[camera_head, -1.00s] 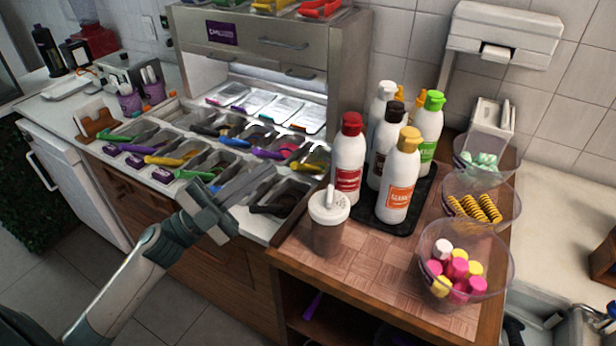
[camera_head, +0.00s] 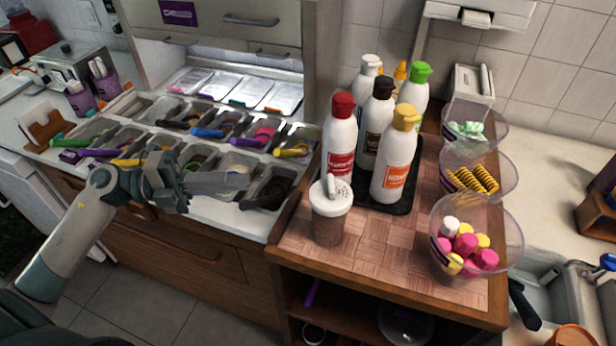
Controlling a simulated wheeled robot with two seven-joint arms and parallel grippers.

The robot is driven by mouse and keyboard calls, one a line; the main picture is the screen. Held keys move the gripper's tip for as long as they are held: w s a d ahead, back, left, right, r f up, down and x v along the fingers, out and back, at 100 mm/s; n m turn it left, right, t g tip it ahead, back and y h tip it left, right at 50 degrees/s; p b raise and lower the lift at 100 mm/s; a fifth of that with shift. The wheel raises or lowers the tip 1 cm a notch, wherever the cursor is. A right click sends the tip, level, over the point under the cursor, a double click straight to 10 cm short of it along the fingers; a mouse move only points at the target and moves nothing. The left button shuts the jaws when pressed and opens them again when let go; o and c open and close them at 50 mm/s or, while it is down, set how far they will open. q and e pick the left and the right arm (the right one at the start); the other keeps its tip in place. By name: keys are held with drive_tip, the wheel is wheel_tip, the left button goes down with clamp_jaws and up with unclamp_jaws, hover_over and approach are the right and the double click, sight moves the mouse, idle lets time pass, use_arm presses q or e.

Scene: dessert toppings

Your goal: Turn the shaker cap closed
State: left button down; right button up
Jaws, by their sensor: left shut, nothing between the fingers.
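The shaker (camera_head: 328,224) stands upright near the left edge of the wooden checkered counter. It has a brown body and a white cap (camera_head: 331,196) with small holes and a raised tab on its top. I cannot tell from here whether the cap is closed. My left gripper (camera_head: 240,181) is shut and empty. It is to the left of the shaker, apart from it, over the front row of topping bins. My right gripper is not in view.
Sauce bottles (camera_head: 395,165) stand close behind the shaker on a black tray (camera_head: 416,186). Clear bowls (camera_head: 512,232) of sweets line the counter's right side. Topping bins (camera_head: 268,186) with coloured spoons lie left. The counter front right of the shaker is clear.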

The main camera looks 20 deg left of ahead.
sight(328, 180)
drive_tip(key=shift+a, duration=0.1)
